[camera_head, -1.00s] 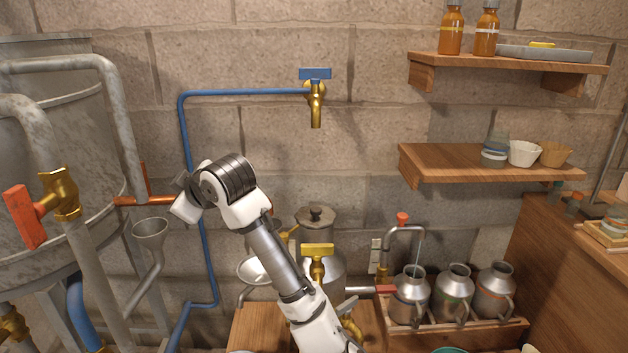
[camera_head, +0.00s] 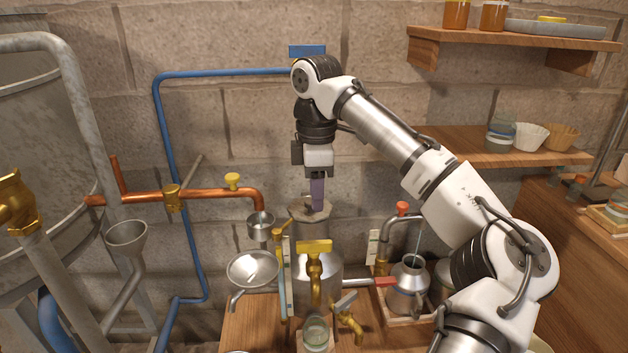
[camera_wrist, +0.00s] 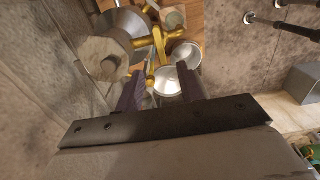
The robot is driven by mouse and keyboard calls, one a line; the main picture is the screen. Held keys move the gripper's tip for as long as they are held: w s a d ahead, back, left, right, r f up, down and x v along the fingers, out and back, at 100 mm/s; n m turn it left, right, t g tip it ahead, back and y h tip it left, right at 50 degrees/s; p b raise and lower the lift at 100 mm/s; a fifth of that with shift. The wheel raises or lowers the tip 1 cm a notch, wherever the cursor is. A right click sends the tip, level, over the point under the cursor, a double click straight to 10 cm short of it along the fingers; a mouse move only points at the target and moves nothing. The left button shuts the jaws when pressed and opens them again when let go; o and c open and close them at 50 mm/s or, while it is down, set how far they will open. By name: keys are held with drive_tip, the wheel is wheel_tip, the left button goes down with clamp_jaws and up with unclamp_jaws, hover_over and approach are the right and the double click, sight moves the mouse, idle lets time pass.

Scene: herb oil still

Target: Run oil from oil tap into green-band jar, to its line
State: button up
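A brass tap with a yellow handle (camera_head: 314,250) stands in front of a metal vessel, its spout pointing down. A glass jar (camera_head: 316,335) stands below it; I cannot make out a green band or its line. A second brass tap (camera_head: 350,325) with a grey handle is low to its right. Nothing shows which is the oil tap. My gripper (camera_head: 318,205) points down near the vessel's lid, behind the yellow-handled tap in the picture. In the wrist view my gripper's fingers (camera_wrist: 162,95) are apart and hold nothing; a pale round cup (camera_wrist: 172,80) shows beyond them.
A metal funnel bowl (camera_head: 254,268) and a copper pipe (camera_head: 200,193) lie left of the vessel. Shelves (camera_head: 460,145) hold cups and a jar. A large tank fills the left.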

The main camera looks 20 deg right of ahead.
sight(316, 242)
wheel_tip(316, 242, down, 12)
drive_tip(key=shift+r, duration=0.1)
idle(0.4)
clamp_jaws()
